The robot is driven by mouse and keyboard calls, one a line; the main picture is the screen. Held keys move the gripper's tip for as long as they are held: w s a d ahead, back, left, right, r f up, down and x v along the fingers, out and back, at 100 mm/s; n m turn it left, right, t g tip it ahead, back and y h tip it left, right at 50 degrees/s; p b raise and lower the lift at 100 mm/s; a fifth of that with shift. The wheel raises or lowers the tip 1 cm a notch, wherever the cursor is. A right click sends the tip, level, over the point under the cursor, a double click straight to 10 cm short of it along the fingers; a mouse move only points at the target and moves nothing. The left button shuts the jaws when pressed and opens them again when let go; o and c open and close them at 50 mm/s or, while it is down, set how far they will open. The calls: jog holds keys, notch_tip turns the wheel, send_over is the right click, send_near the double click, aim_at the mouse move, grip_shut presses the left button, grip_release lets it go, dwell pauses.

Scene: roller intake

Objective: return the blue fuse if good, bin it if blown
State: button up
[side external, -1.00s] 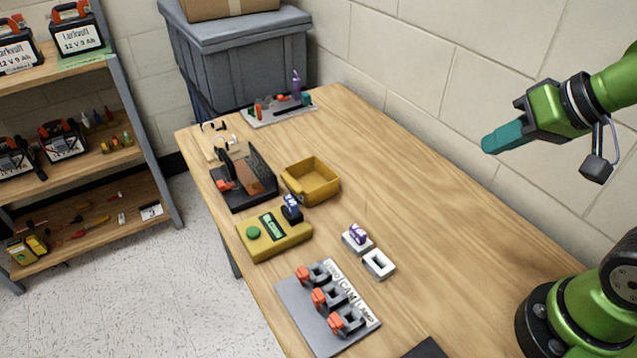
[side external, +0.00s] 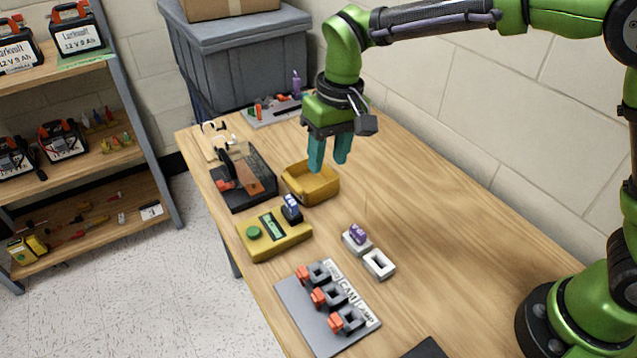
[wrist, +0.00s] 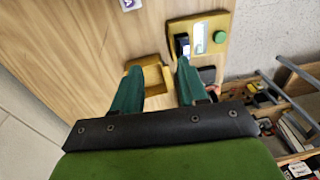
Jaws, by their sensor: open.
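The blue fuse (side external: 292,205) stands upright in the yellow tester (side external: 274,236), at the tester's right end. The tester has a green button and a small green display whose text I cannot read. In the wrist view the tester (wrist: 210,25) is near the top, with the fuse (wrist: 182,45) at its left end. My gripper (side external: 328,168) is open and empty, pointing down above the yellow bin (side external: 325,190). It also shows in the wrist view (wrist: 157,75), its teal fingers apart with the bin (wrist: 152,78) partly behind them. A purple fuse (side external: 357,234) sits in a white holder.
An empty white holder (side external: 379,264) is beside the purple fuse's holder. A grey panel (side external: 322,318) with several orange-levered sockets is at the front. A black device (side external: 245,180) stands left of the bin. The table's right side is clear.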

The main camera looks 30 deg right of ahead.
send_over(291, 200)
jog(key=s, duration=0.1)
notch_tip(291, 200, down, 3)
jog(key=shift+w+a+r+h, duration=0.1)
jog(key=shift+w+r+h, duration=0.4)
jog(key=shift+w+r, duration=0.15)
jog(key=shift+g, duration=0.3)
jog(key=shift+s+f, duration=0.15)
jog(key=shift+f, duration=4.65)
grip_shut()
